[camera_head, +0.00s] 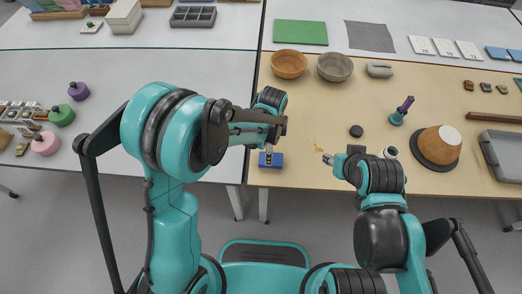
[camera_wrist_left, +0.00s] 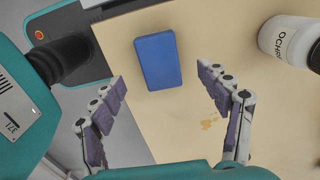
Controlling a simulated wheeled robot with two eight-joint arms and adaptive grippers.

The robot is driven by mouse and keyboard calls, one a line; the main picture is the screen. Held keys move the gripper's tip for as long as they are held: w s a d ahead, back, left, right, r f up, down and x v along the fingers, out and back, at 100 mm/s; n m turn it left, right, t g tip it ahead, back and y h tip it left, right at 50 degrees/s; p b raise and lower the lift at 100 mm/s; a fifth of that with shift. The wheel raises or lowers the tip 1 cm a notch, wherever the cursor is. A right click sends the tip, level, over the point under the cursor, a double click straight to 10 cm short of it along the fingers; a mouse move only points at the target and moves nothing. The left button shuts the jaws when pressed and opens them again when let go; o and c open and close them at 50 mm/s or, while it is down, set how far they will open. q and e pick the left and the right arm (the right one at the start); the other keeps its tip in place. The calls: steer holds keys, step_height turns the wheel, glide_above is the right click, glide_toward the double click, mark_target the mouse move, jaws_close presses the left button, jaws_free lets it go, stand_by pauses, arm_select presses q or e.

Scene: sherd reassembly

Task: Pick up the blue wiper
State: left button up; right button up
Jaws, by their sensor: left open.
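The blue wiper (camera_head: 276,161) is a small blue block lying flat on the tan table top near its front left corner. It also shows in the left wrist view (camera_wrist_left: 156,60), upper middle, unobstructed. My left gripper (camera_head: 268,153) is above the wiper in the head view and covers part of it. In the left wrist view its two fingers (camera_wrist_left: 162,84) are spread wide, with the wiper beyond and between their tips, apart from both. My right gripper (camera_head: 328,158) is over the table to the right of the wiper; its finger opening is too small to make out.
A white jar labelled with letters starting "OCHR" (camera_wrist_left: 288,42) stands right of the wiper. Ochre crumbs (camera_head: 317,147) lie between the wiper and my right gripper. The table's front edge is close.

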arm_select(q)
steer(key=shift+s+d+f+b, duration=0.15)
steer(key=shift+f+b, duration=0.25)
steer(key=shift+f, duration=0.7)
steer(key=f+b, duration=0.2)
steer(key=f, duration=0.3)
steer(key=shift+d, duration=0.2)
steer(key=shift+r, duration=0.1)
steer(key=c, duration=1.3)
